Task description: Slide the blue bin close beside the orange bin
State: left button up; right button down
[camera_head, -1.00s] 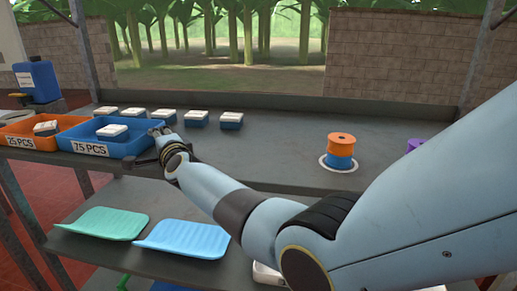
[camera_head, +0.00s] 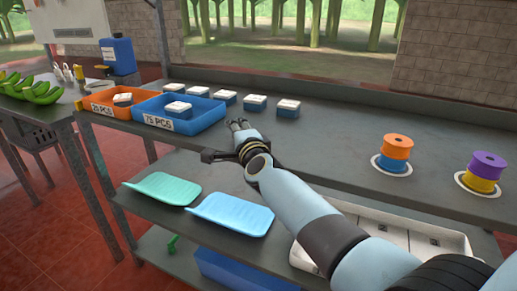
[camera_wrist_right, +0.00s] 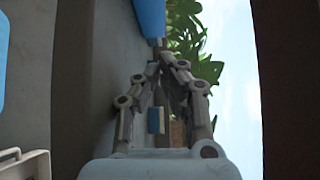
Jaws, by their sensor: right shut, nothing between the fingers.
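The blue bin (camera_head: 190,128), labelled 75 PCS and holding a white-topped blue box (camera_head: 177,109), stands on the bench. The orange bin (camera_head: 121,112), labelled 25 PCS with a similar box (camera_head: 122,99), is directly to its left. Their facing walls look very close; whether they touch I cannot tell. My right gripper (camera_head: 238,124) is shut and empty just right of the blue bin's right end, with a small gap showing. In the right wrist view the shut fingers (camera_wrist_right: 163,62) point toward a blue surface (camera_wrist_right: 151,18), probably the bin. My left gripper is out of view.
Several white-topped boxes (camera_head: 227,96) line the bench behind the bins. Orange-blue spools (camera_head: 396,152) and purple-yellow spools (camera_head: 483,172) stand at right. Green (camera_head: 162,188) and light-blue trays (camera_head: 232,213) lie on the shelf below. The bench between gripper and spools is clear.

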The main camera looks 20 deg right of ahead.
jog(key=s+p, duration=0.1)
jog(key=s, duration=0.4)
jog(key=shift+r, duration=0.1)
jog(key=s, duration=0.9)
jog(key=s+d+f+n+g, duration=0.1)
jog(key=s+f+n+g, duration=0.1)
jog(key=s+f, duration=0.6)
jog(key=s+f+n+g+y+b, duration=0.1)
jog(key=s+f+n+g, duration=0.25)
jog(key=f, duration=0.95)
jog(key=s+d+f+n+g, duration=0.1)
jog(key=s+f+n+g, duration=0.1)
jog(key=s+f, duration=0.6)
pick_arm(q)
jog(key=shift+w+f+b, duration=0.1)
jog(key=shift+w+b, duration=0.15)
jog(key=shift+b, duration=0.15)
pick_arm(e)
jog(key=s+d+f+n+g, duration=0.2)
jog(key=s+f, duration=0.4)
jog(key=s, duration=0.5)
jog(key=s+d+f+n+g, duration=0.2)
jog(key=s+f+n+g, duration=0.2)
jog(key=s+f, duration=0.3)
jog(key=s+d+f+n+g, duration=0.3)
jog(key=s+f+n, duration=0.2)
jog(key=s, duration=0.9)
jog(key=shift+s+f+g+h, duration=0.3)
jog(key=shift+f+g, duration=0.05)
jog(key=shift+f, duration=0.6)
